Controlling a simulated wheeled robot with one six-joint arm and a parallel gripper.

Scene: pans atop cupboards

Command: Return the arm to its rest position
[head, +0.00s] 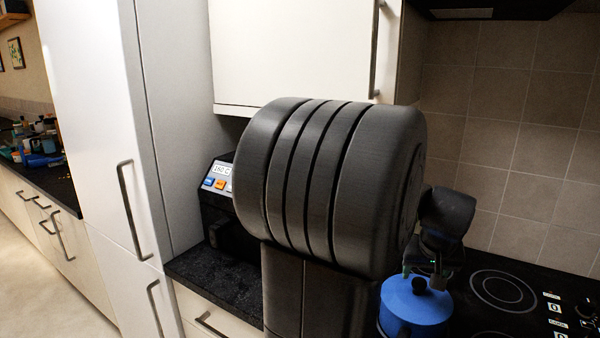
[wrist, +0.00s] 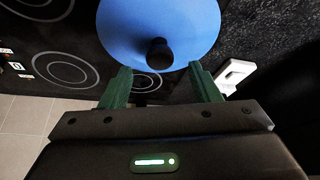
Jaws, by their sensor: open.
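My gripper (wrist: 160,88) is open in the wrist view, its two green fingers apart with nothing between them. A blue pan lid (wrist: 180,18) with a black knob (wrist: 159,54) lies just beyond the fingertips. In the head view my arm fills the middle and hides much of the counter. The blue pan (head: 414,306) with its lid stands on the hob at lower right. My gripper (head: 428,272) is mostly hidden behind the arm, with green finger parts showing just above the lid.
The black hob (head: 500,292) lies right of the pan. A dark appliance with a display (head: 219,178) stands on the counter left of my arm. A white upper cupboard (head: 290,55) hangs behind the arm. A tall white cupboard (head: 90,110) stands at left.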

